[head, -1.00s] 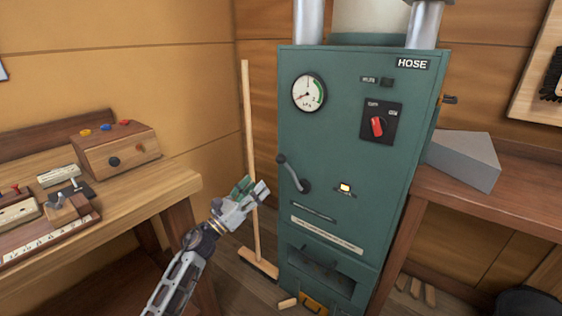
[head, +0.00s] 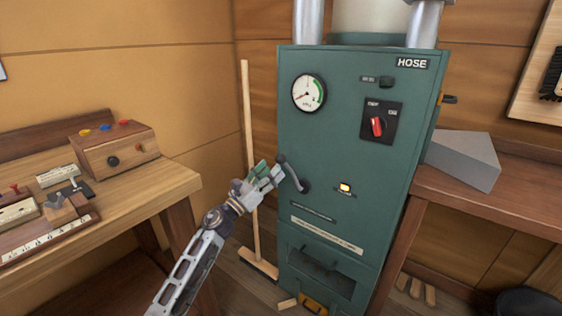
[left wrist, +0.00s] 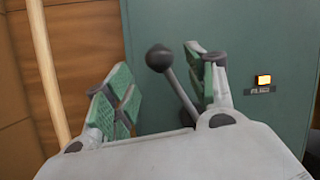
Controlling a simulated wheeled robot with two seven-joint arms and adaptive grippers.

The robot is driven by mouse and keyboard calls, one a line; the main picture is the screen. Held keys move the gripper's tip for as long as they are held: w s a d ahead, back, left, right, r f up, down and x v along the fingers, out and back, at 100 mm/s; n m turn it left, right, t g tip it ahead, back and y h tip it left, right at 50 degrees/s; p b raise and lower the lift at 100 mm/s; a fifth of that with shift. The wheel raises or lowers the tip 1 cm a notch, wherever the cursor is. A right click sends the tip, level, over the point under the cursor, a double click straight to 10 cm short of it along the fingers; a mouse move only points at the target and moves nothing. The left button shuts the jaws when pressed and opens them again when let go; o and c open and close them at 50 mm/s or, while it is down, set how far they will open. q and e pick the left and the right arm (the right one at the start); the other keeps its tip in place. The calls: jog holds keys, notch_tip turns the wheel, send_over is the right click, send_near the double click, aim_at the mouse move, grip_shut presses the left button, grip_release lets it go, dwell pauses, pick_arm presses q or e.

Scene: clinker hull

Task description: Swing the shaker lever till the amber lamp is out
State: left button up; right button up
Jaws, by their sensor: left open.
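The shaker lever (head: 291,174) is a dark arm with a ball end on the front of the green cabinet (head: 345,215), leaning up and left from its pivot. In the left wrist view the lever's ball knob (left wrist: 159,58) stands between my open fingers, nearer the right one. The amber lamp (head: 344,187) is lit, right of the lever; it also glows in the left wrist view (left wrist: 264,80). My left gripper (head: 268,173) is open at the lever, and contact cannot be told. My right gripper is not in view.
A broom (head: 250,150) leans on the wall just left of the cabinet, close to my left gripper. A workbench (head: 175,185) with a wooden control box (head: 115,150) stands at left. A gauge (head: 309,93) and a red switch (head: 377,126) sit higher on the cabinet.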

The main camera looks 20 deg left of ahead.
aim_at(281, 160)
pick_arm(q)
jog(key=shift+x, duration=3.1)
grip_shut()
